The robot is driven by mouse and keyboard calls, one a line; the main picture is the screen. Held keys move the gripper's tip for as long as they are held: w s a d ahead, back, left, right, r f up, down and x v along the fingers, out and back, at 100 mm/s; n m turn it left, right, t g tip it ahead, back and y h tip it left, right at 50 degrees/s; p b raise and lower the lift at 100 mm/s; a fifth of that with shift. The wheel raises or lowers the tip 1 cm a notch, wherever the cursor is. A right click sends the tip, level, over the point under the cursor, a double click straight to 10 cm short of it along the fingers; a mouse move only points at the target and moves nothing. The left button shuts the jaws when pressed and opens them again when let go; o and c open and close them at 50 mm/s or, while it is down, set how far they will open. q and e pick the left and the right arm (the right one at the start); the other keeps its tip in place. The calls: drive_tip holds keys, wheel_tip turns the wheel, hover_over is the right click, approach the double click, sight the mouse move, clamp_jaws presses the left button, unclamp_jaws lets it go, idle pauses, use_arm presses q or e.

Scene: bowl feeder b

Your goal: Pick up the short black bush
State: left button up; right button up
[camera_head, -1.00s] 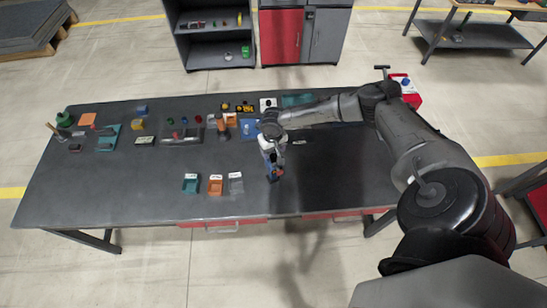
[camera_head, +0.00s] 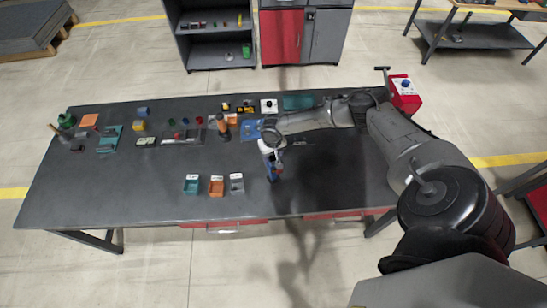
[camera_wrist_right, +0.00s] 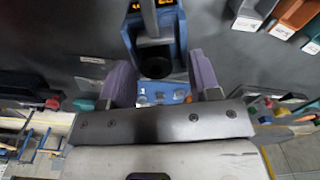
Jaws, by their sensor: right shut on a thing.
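My right gripper (camera_head: 273,176) is low over the near middle of the dark table, right of the small bins. In the right wrist view its two purple fingers (camera_wrist_right: 160,78) are on either side of a dark round piece (camera_wrist_right: 156,66) with an opening in it. A blue body (camera_wrist_right: 133,36) shows around that piece. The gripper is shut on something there. I cannot tell whether the dark piece is the short black bush, or where the blue body ends. No other black bush can be made out. My left gripper is not in view.
Teal (camera_head: 191,185), orange (camera_head: 216,187) and grey (camera_head: 236,184) bins stand left of the gripper. A blue plate (camera_head: 250,129) and an orange-brown upright piece (camera_head: 222,126) are behind. A red box (camera_head: 404,95) is at the back right. The table's front right is clear.

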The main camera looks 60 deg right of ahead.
sight(275, 158)
drive_tip(key=shift+s+f, duration=0.55)
drive_tip(key=shift+f, duration=0.05)
drive_tip(key=shift+c, duration=1.4)
clamp_jaws()
drive_tip(key=shift+r, duration=0.1)
drive_tip(key=r, duration=0.3)
drive_tip(key=shift+s+a+r+b, duration=0.1)
drive_tip(key=shift+a+r+b, duration=0.15)
drive_tip(key=shift+r+b, duration=0.1)
drive_tip(key=s+d+r+b, duration=0.1)
drive_tip(key=s+d+r, duration=0.1)
drive_tip(key=s+r, duration=0.5)
drive_tip(key=s, duration=0.4)
drive_tip(key=shift+s+r, duration=0.15)
drive_tip(key=shift+r, duration=0.1)
